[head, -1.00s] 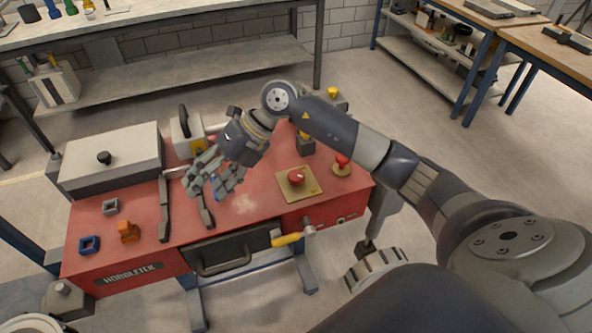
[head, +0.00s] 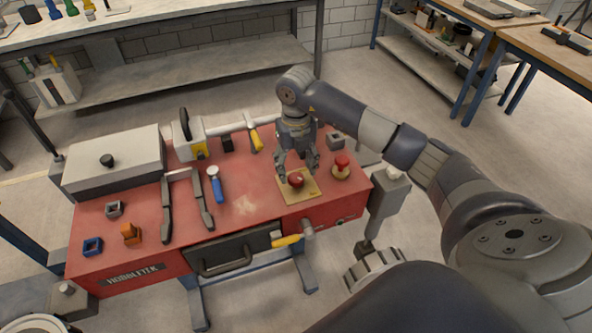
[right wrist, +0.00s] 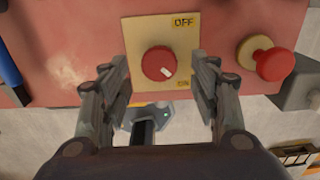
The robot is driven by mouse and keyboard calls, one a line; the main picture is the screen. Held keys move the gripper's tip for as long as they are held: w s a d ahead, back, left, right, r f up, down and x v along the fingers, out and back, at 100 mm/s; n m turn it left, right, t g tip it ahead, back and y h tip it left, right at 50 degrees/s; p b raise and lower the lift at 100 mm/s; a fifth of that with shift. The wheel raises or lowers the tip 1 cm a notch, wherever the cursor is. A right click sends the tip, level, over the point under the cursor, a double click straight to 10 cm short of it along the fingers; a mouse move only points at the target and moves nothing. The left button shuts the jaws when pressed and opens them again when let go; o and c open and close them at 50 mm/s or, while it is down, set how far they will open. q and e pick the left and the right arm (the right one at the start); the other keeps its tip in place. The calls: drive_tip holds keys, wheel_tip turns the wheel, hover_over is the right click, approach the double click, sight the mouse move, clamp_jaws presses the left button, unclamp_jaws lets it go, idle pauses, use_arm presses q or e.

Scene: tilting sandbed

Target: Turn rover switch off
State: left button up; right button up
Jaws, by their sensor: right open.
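The rover switch is a round red knob (head: 296,180) on a square yellow plate (head: 311,191) on the red bench top. In the right wrist view the knob (right wrist: 158,64) has a white mark pointing to the lower right, toward the "ON" label (right wrist: 183,84). The "OFF" label (right wrist: 184,22) is at the plate's upper right. My right gripper (head: 297,169) points down at the knob and is open. In the wrist view its fingers stand on both sides of the knob, with gaps. My left gripper is not in view.
A red mushroom button (head: 342,162) stands just right of the plate. A grey block (head: 335,140) and a yellow-handled lever (head: 256,139) are behind. A blue-handled tool (head: 216,186) lies to the left. A yellow handle (head: 287,240) projects at the front edge.

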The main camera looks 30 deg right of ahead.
sight(296, 181)
drive_tip(key=shift+f, duration=1.45)
drive_tip(key=c, duration=1.1)
